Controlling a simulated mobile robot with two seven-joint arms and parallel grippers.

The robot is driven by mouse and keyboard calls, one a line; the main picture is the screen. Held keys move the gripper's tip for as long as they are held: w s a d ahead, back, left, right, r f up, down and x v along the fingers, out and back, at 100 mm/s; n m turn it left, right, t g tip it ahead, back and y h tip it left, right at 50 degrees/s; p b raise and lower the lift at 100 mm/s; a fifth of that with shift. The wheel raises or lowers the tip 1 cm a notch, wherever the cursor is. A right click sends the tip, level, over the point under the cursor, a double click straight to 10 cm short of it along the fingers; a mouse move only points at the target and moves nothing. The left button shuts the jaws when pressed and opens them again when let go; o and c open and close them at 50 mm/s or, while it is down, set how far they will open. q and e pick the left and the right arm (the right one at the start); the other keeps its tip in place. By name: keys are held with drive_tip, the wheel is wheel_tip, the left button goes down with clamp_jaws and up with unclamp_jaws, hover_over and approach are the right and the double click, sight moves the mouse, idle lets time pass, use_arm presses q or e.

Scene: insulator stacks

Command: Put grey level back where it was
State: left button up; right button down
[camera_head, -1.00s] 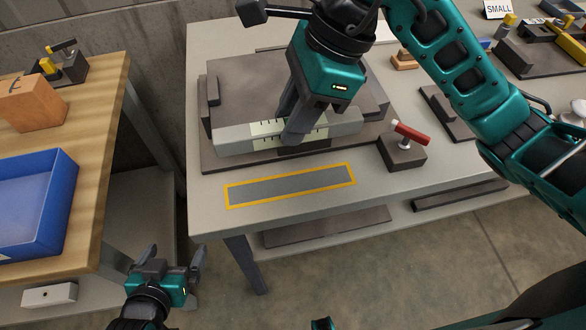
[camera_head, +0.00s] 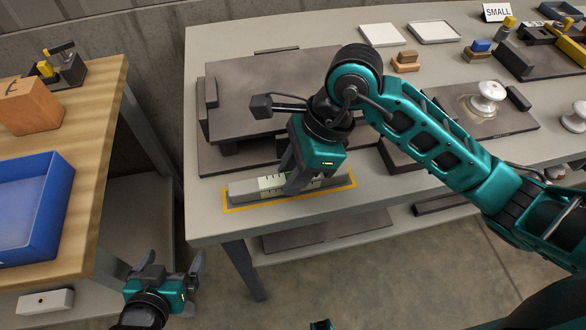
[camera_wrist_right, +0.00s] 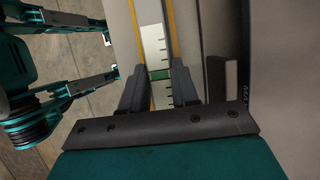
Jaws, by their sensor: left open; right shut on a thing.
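The grey level (camera_head: 240,190) is a long grey bar with a pale, ruled middle section. It lies lengthwise over the yellow-outlined spot (camera_head: 352,179) near the table's front edge; I cannot tell whether it touches the table or hangs just above. My right gripper (camera_head: 293,184) is shut on the level's middle from above, and its fingers hide part of the scale. In the right wrist view the level (camera_wrist_right: 153,45) runs between the two fingers, with a green vial showing. My left gripper (camera_head: 172,259) is open and empty, low in front of the table.
A dark stepped plate (camera_head: 250,85) stands behind the level. A dark block (camera_head: 400,158) is partly hidden behind my right arm. White insulators (camera_head: 487,97) stand at the right. A blue bin (camera_head: 30,205) is on the wooden table at left.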

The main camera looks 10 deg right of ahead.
drive_tip(key=shift+f+b, duration=0.15)
drive_tip(key=shift+b, duration=0.15)
drive_tip(key=c, duration=0.8)
unclamp_jaws()
drive_tip(key=shift+c, duration=0.2)
drive_tip(key=shift+d+r+p, duration=0.1)
drive_tip(key=shift+r+p, duration=0.25)
drive_tip(key=shift+r, duration=0.15)
drive_tip(key=v, duration=1.1)
drive_tip(key=shift+r, duration=0.2)
drive_tip(key=shift+d, duration=0.1)
